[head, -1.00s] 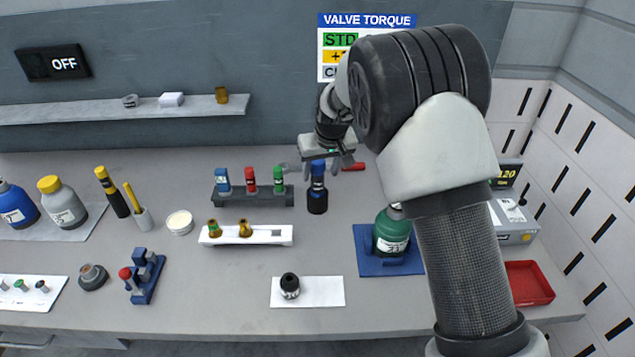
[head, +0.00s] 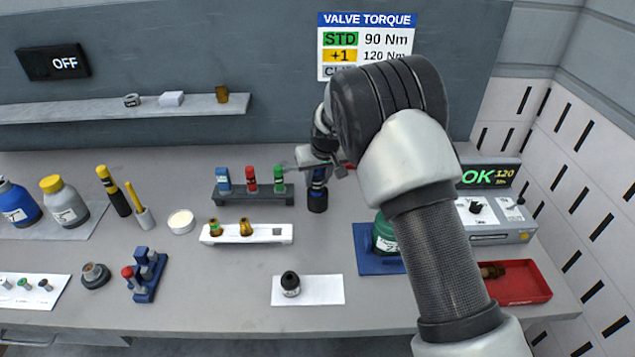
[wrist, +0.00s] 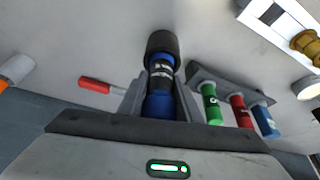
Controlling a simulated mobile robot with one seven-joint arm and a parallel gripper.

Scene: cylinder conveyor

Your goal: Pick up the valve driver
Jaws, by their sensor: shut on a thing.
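The valve driver (head: 317,201) is a blue and black upright tool at the middle of the bench, right of the dark rack. My gripper (head: 318,174) is around its upper part from above. In the wrist view, the driver (wrist: 162,58) sits between the two grey fingers of my gripper (wrist: 160,98), which is shut on its blue section. The black end points away from my palm. The driver's base appears at bench level; I cannot tell whether it touches.
A dark rack (head: 233,200) with blue, red and green tools stands close on the left. A white tray (head: 265,239) is in front. A green bottle (head: 384,232) on a blue base, a tester box (head: 497,232) and a red tray (head: 533,283) lie right. A red-handled tool (wrist: 95,85) lies nearby.

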